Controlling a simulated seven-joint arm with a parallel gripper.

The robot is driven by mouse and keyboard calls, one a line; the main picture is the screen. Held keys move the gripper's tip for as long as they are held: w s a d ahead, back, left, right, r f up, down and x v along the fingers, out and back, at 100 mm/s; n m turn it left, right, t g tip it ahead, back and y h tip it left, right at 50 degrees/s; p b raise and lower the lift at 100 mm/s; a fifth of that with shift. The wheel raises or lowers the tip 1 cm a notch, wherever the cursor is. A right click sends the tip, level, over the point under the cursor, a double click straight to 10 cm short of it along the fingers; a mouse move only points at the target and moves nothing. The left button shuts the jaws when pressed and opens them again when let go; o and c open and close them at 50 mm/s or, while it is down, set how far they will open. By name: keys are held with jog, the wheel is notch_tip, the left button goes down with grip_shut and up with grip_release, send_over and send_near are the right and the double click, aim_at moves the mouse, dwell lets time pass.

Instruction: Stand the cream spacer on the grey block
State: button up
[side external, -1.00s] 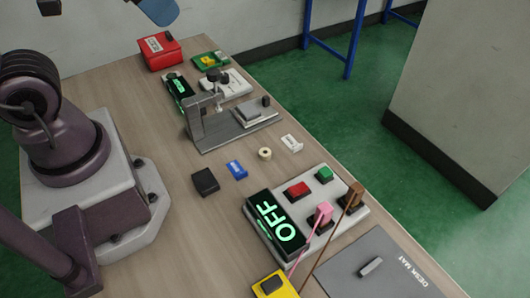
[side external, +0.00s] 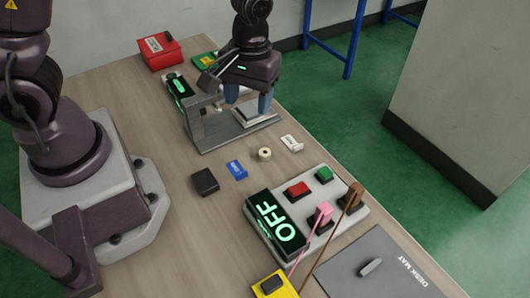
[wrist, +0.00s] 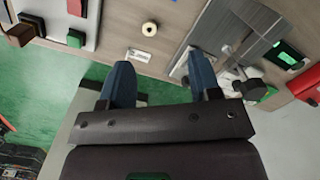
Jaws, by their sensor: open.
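The cream spacer (side external: 264,154), a short ring with a hole, stands on the wooden table in front of the metal clamp fixture (side external: 205,135). It also shows at the top of the wrist view (wrist: 149,28). A grey block (side external: 250,114) sits on the fixture's base, partly hidden behind my gripper. My gripper (side external: 248,101) is open, its blue fingers pointing down over or beside that block; contact cannot be told. In the wrist view, the two fingers (wrist: 160,80) are apart with no spacer between them.
A white tag (side external: 292,143), a blue tag (side external: 236,169) and a black box (side external: 205,181) lie near the spacer. A panel with an OFF display (side external: 276,221), buttons and levers stands in front. A red box (side external: 160,51) is at the back. The desk mat (side external: 385,270) lies front right.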

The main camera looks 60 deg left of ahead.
notch_tip(320, 180, down, 4)
jog(key=w+n, duration=0.3)
jog(key=n, duration=0.1)
jog(key=n+t, duration=0.1)
jog(key=n, duration=0.2)
send_over(265, 152)
jog(key=f, duration=0.7)
jog(key=shift+w, duration=0.3)
jog(key=f, duration=0.5)
jog(key=shift+s+f, duration=0.1)
jog(key=shift+s, duration=0.2)
jog(key=c, duration=1)
